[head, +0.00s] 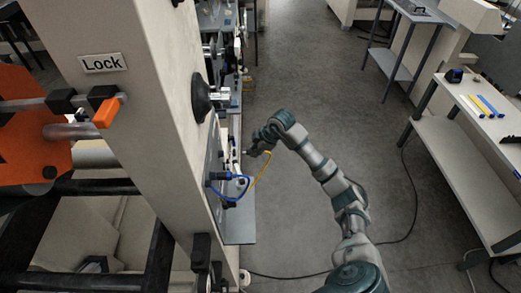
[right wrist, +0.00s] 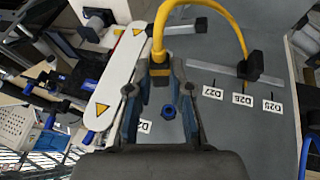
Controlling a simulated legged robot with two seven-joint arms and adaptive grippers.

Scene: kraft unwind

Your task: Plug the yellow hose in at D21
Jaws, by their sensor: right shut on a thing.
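The yellow hose (head: 261,172) hangs in a loop beside the machine's side panel in the head view. In the right wrist view the yellow hose (right wrist: 238,32) arches from a black fitting on the panel to its end between my fingers. My right gripper (head: 253,152) is close to the panel; in the right wrist view the right gripper (right wrist: 160,82) is shut on the hose end. My left gripper is out of view.
Labels D27 (right wrist: 208,92), D26 (right wrist: 242,100) and D25 (right wrist: 272,107) are on the grey panel (right wrist: 222,130). A blue hose (head: 232,196) loops below the yellow one. A white bar (right wrist: 118,75) with yellow warning triangles stands left of the gripper. The floor (head: 310,85) beyond my arm is clear.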

